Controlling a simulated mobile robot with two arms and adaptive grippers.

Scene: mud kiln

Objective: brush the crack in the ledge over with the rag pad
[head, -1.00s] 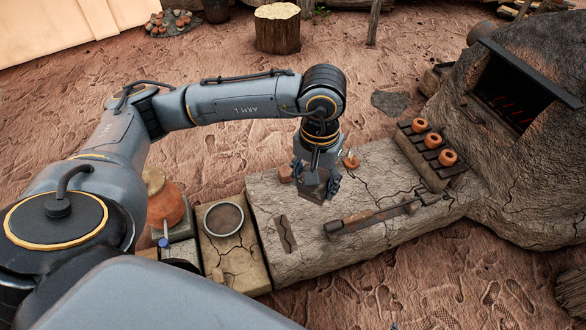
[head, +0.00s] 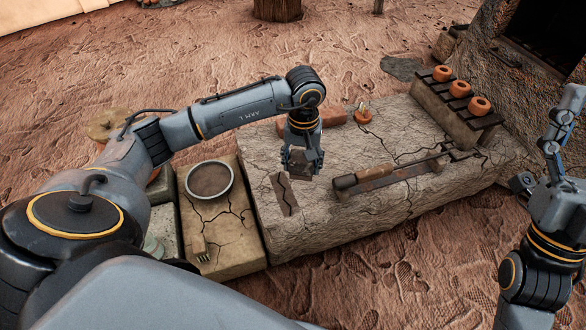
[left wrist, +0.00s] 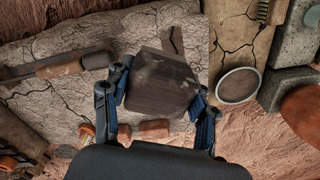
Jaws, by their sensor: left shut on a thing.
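My left gripper (head: 303,165) is shut on a dark brown-grey block-like pad (head: 302,164), which also fills the middle of the left wrist view (left wrist: 160,84). It holds the pad over the clay ledge (head: 340,225). The crack (head: 285,195) is a dark jagged line in a brownish strip near the ledge's left end, just in front and left of the pad. In the left wrist view the strip (left wrist: 172,38) shows partly behind the pad. I cannot tell whether the pad touches the ledge. My right gripper (head: 560,120) is at the right edge, away from the ledge; its jaw opening is unclear.
A long-handled tool (head: 385,172) lies across the ledge. A rack (head: 450,112) with orange clay rings stands at the far end. A reddish brick (head: 330,118) and a small orange pot (head: 362,116) sit behind. A round bowl (head: 209,179) and a brush (head: 200,247) are left.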

